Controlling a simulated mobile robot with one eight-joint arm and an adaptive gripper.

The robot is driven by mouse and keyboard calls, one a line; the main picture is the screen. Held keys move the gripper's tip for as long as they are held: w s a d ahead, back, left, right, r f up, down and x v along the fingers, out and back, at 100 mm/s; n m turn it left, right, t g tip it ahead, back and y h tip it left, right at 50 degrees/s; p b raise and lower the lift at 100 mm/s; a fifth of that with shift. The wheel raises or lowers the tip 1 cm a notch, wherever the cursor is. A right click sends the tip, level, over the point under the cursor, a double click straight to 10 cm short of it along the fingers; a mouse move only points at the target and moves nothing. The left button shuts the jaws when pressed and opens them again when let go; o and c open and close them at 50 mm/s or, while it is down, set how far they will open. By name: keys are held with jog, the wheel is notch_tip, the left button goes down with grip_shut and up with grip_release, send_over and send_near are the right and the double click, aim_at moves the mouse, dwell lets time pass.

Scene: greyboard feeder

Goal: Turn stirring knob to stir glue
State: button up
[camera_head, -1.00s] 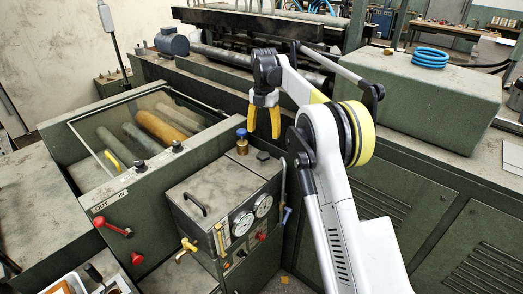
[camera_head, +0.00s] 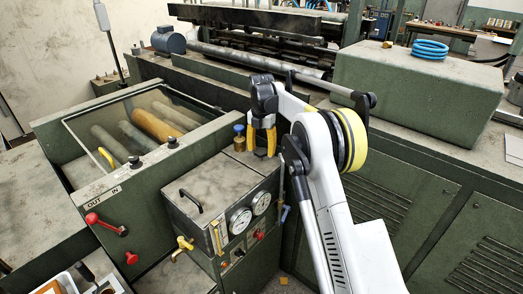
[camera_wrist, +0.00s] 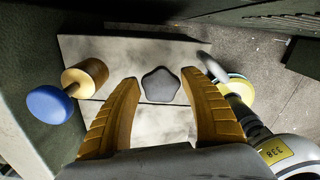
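The dark, five-lobed knob (camera_wrist: 160,84) sits on the grey top of the green glue box (camera_head: 185,212). I take it to be the stirring knob. In the wrist view it lies just beyond and between the fingertips of my gripper (camera_wrist: 166,88). The yellow fingers are open, one on each side, and nothing is between them. I cannot tell whether they reach down around the knob. In the head view my gripper (camera_head: 261,148) points down over the box's back right corner and mostly hides the knob.
A brass fitting with a blue cap (camera_head: 239,136) stands close left of my gripper, and also shows in the wrist view (camera_wrist: 62,96). A black handle (camera_head: 191,201) is on the box top, with gauges (camera_head: 250,213) on its front. A glass-covered roller bay (camera_head: 140,125) lies left.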

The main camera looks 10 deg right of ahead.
jog(key=c, duration=0.7)
jog(key=shift+o, duration=0.2)
jog(key=shift+m, duration=0.4)
